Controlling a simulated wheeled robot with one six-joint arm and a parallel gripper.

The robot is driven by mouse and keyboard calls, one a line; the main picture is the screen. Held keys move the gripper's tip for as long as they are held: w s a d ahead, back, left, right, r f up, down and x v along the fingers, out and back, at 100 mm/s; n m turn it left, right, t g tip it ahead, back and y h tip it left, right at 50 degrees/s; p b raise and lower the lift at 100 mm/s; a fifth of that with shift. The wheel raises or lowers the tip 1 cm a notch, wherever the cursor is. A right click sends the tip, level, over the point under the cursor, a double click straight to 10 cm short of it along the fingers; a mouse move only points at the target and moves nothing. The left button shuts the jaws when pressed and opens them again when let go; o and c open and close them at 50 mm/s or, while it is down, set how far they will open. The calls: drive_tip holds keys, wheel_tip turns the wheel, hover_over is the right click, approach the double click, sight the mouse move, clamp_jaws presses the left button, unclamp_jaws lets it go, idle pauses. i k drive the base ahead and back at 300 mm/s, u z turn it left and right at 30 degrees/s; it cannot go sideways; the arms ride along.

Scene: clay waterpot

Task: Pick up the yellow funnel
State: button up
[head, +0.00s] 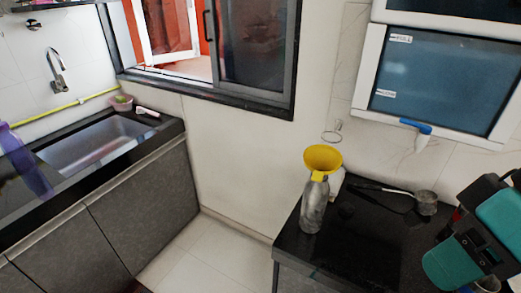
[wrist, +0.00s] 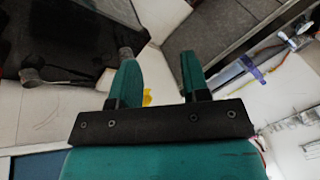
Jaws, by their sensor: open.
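The yellow funnel (head: 322,159) sits upright in the neck of a grey, translucent bottle (head: 315,205) on the black counter (head: 350,250) in the head view. Its wide mouth faces up. In the wrist view a small yellow patch, likely the funnel (wrist: 147,98), shows just right of the left finger, which hides part of it. My gripper (wrist: 159,60) is open, with two teal fingers spread apart and nothing between them. Teal and black parts of my arm stand at the right of the head view, to the right of the funnel and apart from it.
A long-handled metal ladle or pan (head: 426,202) lies on the counter right of the bottle. A wall cabinet (head: 440,85) hangs above, with a blue-handled item (head: 416,127) below it. A sink counter (head: 95,145) stands at left, with open floor (head: 190,255) between.

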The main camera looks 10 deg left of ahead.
sight(321, 160)
drive_tip(key=u, duration=0.3)
drive_tip(key=i, duration=0.45)
drive_tip(key=u, duration=0.75)
drive_tip(key=k, duration=0.55)
drive_tip(key=z, duration=0.4)
drive_tip(key=i, duration=0.5)
drive_tip(key=u, duration=0.05)
